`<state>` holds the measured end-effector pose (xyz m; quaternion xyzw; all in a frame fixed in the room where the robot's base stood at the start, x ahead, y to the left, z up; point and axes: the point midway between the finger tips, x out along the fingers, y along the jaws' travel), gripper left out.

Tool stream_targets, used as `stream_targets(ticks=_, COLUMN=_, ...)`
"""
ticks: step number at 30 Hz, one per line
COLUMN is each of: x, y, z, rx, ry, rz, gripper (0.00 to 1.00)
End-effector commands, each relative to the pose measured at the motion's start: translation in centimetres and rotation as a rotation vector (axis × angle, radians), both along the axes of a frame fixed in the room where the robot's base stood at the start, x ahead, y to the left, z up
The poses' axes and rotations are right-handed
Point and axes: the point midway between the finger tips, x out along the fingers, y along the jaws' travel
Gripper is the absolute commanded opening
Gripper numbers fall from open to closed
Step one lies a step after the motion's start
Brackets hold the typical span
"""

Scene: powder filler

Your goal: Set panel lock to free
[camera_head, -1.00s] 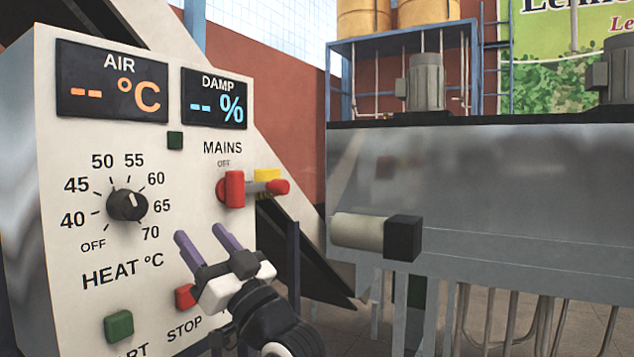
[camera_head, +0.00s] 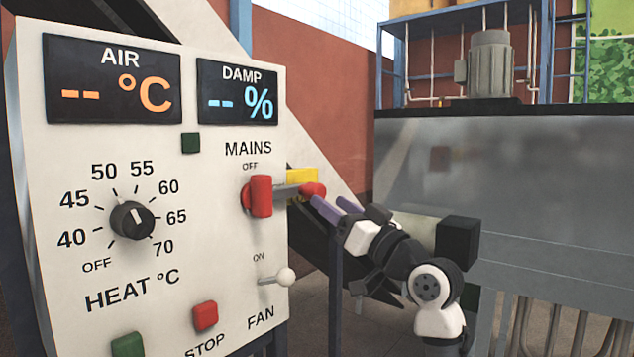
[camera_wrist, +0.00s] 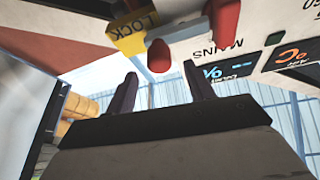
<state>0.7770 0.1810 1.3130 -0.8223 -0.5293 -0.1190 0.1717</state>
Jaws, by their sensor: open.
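The yellow lock piece (camera_head: 296,177) sits at the right edge of the white panel, partly hidden behind the red-tipped MAINS lever. In the wrist view its yellow face (camera_wrist: 128,38) reads LOCK, upside down. The lever's red tip (camera_wrist: 159,60) shows beside it. My gripper (camera_head: 331,205) is open, its purple fingers just below and right of the lever tip in the head view. In the wrist view my gripper (camera_wrist: 160,72) has the red tip between its fingertips in the picture; I cannot tell whether they touch. Nothing is held.
The red MAINS block (camera_head: 260,196) is on the panel, with the white FAN toggle (camera_head: 285,276) below it. The HEAT dial (camera_head: 132,219), red STOP button (camera_head: 205,316) and green button (camera_head: 128,345) are to the left. A grey metal machine (camera_head: 540,180) stands on the right.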

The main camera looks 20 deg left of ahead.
Motion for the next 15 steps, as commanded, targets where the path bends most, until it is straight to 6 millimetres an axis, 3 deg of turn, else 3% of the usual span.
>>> stream_targets(ticks=6, x=1.6, y=3.3, z=1.8, rx=0.0, ry=0.001, rz=0.003, gripper=0.53)
stream_targets(ticks=15, x=2.3, y=4.8, z=2.1, rx=0.0, ry=-0.001, rz=0.0, gripper=0.53)
